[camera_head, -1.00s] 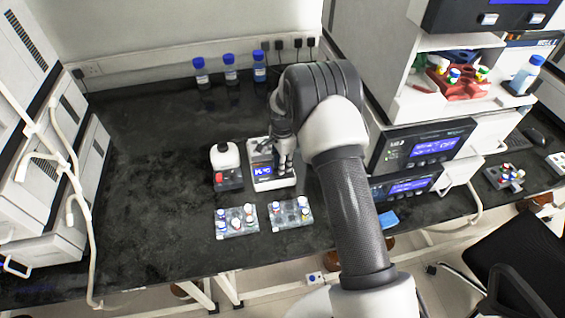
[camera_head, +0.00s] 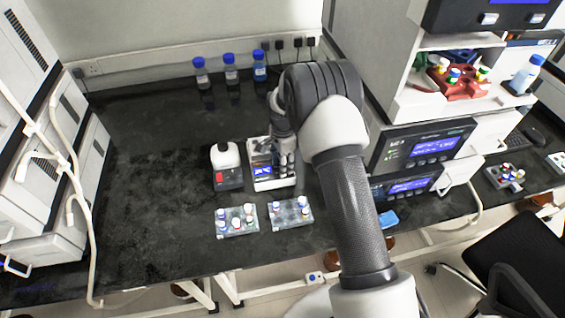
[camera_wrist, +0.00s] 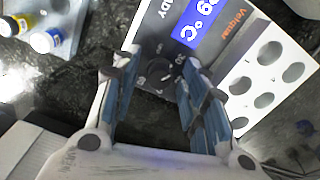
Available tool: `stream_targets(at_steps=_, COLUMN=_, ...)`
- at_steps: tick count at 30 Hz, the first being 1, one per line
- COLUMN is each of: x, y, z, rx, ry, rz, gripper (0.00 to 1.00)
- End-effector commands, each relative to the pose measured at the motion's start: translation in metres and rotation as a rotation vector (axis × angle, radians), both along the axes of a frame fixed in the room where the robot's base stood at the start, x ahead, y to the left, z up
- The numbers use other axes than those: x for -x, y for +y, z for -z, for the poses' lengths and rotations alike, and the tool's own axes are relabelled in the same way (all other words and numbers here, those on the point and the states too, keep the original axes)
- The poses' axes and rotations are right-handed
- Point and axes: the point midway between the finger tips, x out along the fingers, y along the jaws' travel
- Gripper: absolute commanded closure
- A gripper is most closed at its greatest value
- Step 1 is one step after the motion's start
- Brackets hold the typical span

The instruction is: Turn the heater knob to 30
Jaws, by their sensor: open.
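The heater (camera_head: 274,184) is a white block with a blue lit display (camera_head: 262,171), standing on the dark bench. In the wrist view its display (camera_wrist: 199,18) reads a °C value ending in 9, with the first digit cut off or unclear. The dark round knob (camera_wrist: 160,72) sits on a dark dial below the display, with small printed marks around it. My gripper (camera_wrist: 161,66) is open, with one blue-padded finger on each side of the knob. I cannot tell whether the fingers touch it. In the head view my gripper (camera_head: 286,158) hides the heater's right part.
A small device with a red switch (camera_head: 227,178) stands left of the heater. Two vial racks (camera_head: 237,221) (camera_head: 291,213) stand in front. Three blue-capped bottles (camera_head: 230,70) stand by the back wall. Control units (camera_head: 424,148) stand right of my arm. The bench's left part is clear.

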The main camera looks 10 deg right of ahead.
Motion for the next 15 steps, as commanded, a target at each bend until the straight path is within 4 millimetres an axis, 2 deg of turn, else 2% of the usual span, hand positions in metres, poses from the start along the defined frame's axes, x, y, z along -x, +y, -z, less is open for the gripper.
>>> stream_targets(at_steps=7, x=-0.001, y=0.0, z=-0.01, rx=0.0, ry=-0.001, rz=0.0, gripper=0.59)
stream_targets(at_steps=11, x=-0.001, y=0.0, z=-0.033, rx=0.0, ry=-0.004, rz=0.0, gripper=0.59)
stream_targets(at_steps=15, x=-0.001, y=0.0, z=-0.064, rx=0.0, ry=-0.005, rz=0.0, gripper=0.59)
